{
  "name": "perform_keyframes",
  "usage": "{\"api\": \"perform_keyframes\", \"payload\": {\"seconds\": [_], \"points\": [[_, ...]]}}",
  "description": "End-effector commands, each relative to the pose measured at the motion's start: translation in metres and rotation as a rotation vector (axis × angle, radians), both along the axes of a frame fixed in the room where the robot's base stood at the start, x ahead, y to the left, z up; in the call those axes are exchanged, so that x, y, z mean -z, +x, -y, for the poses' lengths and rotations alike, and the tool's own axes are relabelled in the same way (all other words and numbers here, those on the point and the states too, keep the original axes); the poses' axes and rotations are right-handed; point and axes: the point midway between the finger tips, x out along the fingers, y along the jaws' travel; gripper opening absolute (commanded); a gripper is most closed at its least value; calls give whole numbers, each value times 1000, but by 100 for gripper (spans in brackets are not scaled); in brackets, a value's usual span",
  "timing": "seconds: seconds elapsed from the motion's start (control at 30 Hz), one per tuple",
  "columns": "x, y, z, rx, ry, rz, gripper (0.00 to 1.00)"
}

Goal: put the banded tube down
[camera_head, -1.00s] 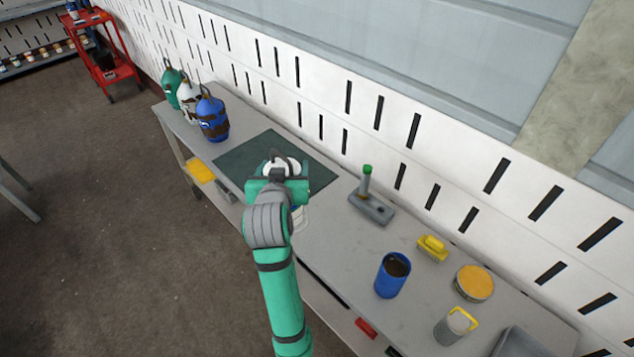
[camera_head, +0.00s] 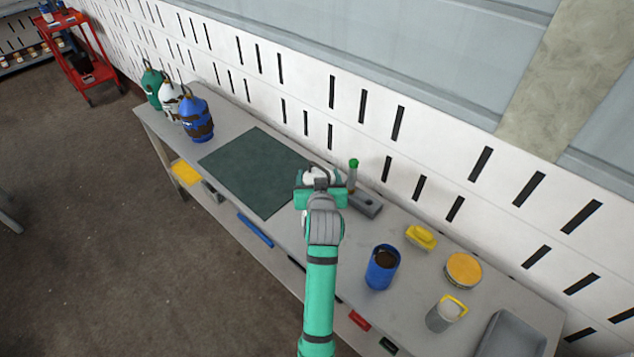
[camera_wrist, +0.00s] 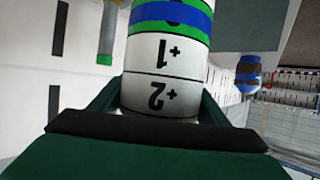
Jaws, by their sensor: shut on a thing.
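The banded tube (camera_wrist: 170,45) fills the middle of the wrist view. It is white with green and blue bands and the marks +1 and +2. My gripper (camera_wrist: 160,100) is shut on it, one finger on each side. In the head view my gripper (camera_head: 320,185) is over the bench (camera_head: 232,108), just past the right corner of the dark green mat (camera_head: 252,170). Only a white bit of the tube (camera_head: 317,175) shows there; the rest is hidden by my gripper. I cannot tell its height above the bench.
A green-capped tube (camera_head: 353,170) stands at a grey block (camera_head: 366,204), close right of my gripper. Blue, white and green canisters (camera_head: 197,120) stand at the left end. The mat is empty.

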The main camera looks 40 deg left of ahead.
Motion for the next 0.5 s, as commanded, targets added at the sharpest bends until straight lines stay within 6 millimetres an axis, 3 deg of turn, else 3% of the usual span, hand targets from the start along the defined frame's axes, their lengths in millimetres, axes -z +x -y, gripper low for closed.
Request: {"api": "perform_keyframes", "payload": {"seconds": [0.03, 0.2, 0.5], "points": [[10, -3, -2, -4, -2, -3, 17], [24, -3, -2, -4, 0, -1, 17], [25, -3, -3, -4, 0, 0, 17]]}}
